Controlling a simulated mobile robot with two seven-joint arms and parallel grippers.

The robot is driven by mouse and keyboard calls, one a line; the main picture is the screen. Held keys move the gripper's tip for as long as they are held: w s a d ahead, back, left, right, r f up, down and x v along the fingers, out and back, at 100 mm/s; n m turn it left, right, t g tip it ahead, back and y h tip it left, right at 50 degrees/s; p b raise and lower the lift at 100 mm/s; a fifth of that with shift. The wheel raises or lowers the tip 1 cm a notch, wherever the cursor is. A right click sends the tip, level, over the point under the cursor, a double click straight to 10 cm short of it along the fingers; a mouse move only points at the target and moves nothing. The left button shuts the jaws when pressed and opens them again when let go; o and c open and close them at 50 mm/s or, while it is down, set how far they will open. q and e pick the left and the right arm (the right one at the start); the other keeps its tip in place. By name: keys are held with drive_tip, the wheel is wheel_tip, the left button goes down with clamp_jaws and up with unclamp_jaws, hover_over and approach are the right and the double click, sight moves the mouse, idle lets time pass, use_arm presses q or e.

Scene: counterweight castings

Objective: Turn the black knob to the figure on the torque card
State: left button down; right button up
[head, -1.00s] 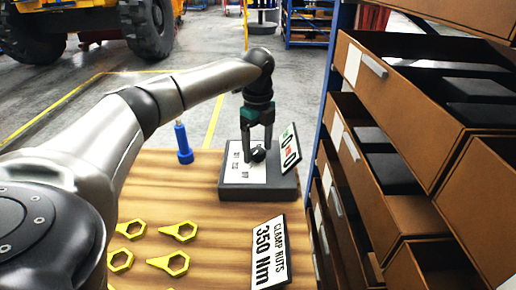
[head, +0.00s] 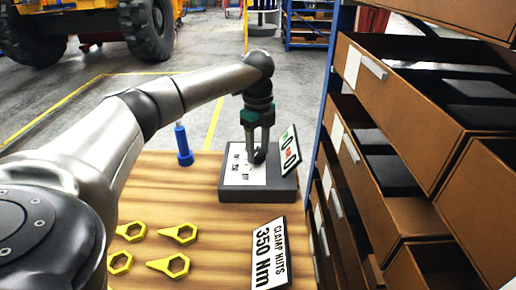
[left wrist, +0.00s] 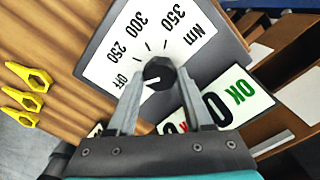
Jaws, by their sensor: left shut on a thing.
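The black knob (left wrist: 158,72) stands on a white dial plate with marks OFF, 250, 300 and 350 Nm; the plate sits on a dark grey box (head: 232,194). My left gripper (head: 258,156) comes down from above, and its two fingers close on opposite sides of the knob, as the left wrist view also shows (left wrist: 159,80). A light mark on the knob's lower left faces the OFF side, though it is small. The torque card (head: 268,255) reads CLAMP NUTS 350 Nm and stands at the table's front right. My right gripper is not in view.
A tilted white sign (head: 290,150) with green OK and red lettering stands at the box's right. A blue tool (head: 184,145) stands left of the box. Several yellow ring pieces (head: 179,233) lie front left. Brown open drawers (head: 400,130) line the right side.

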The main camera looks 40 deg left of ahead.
use_arm(q)
drive_tip(key=m+p, duration=0.3)
drive_tip(key=shift+r+m+p, duration=0.2)
drive_tip(key=shift+m+p, duration=0.2)
drive_tip(key=m+p, duration=0.1)
drive_tip(key=m, duration=0.1)
drive_tip(key=shift+m+p, duration=0.3)
drive_tip(key=shift+m, duration=0.1)
drive_tip(key=m+p, duration=0.1)
drive_tip(key=m, duration=0.2)
drive_tip(key=shift+p, duration=0.3)
drive_tip(key=m, duration=0.3)
drive_tip(key=shift+f+p, duration=0.1)
drive_tip(key=shift+p, duration=0.25)
drive_tip(key=m, duration=0.3)
drive_tip(key=shift+m+p, duration=0.3)
drive_tip(key=shift+m, duration=0.1)
drive_tip(key=m, duration=0.3)
drive_tip(key=shift+a+m, duration=0.1)
drive_tip(key=shift+m, duration=2.1)
